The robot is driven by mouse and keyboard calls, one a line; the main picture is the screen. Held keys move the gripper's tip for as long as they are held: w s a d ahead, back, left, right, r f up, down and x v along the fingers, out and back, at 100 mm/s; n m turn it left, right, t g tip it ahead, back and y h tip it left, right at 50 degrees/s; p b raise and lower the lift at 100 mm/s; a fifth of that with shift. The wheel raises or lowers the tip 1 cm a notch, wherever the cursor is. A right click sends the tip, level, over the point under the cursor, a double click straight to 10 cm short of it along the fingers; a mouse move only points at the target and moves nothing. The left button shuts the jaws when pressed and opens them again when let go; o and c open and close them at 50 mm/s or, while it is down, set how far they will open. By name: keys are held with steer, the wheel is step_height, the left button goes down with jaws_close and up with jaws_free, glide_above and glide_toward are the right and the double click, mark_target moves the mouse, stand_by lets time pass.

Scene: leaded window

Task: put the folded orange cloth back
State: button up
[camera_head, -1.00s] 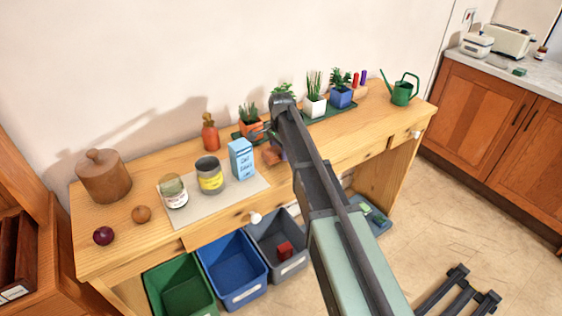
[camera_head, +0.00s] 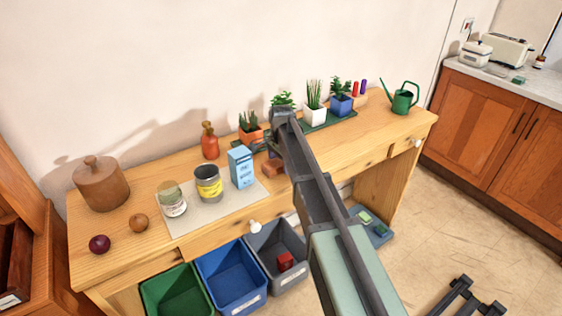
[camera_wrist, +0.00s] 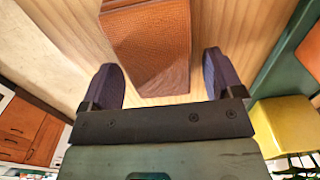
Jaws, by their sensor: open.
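The folded orange cloth (camera_head: 273,168) lies on the wooden bench, at the right edge of the pale mat and beside the blue and white carton. In the wrist view the cloth (camera_wrist: 150,45) is a woven orange-brown block just ahead of my gripper, reaching between the finger sides. My gripper (camera_wrist: 158,72) is open, with one dark finger on each side of the cloth. No finger clearly touches it. In the head view my arm hides most of the gripper and part of the cloth's surroundings.
Potted plants stand on a green tray (camera_head: 327,122) behind my gripper. The carton (camera_head: 241,167), a yellow-labelled tin (camera_head: 208,182) and a jar (camera_head: 171,198) stand on the mat (camera_head: 187,221). An orange bottle (camera_head: 209,141) is behind. Bins (camera_head: 230,275) sit below.

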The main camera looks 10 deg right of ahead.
step_height(320, 180, up, 12)
steer(key=p, duration=1.2)
steer(key=s+a+n, duration=0.1)
steer(key=s+n, duration=1.3)
steer(key=s, duration=1.5)
steer(key=shift+s+a+b, duration=0.2)
steer(key=shift+a+b, duration=0.1)
steer(key=shift+b, duration=0.1)
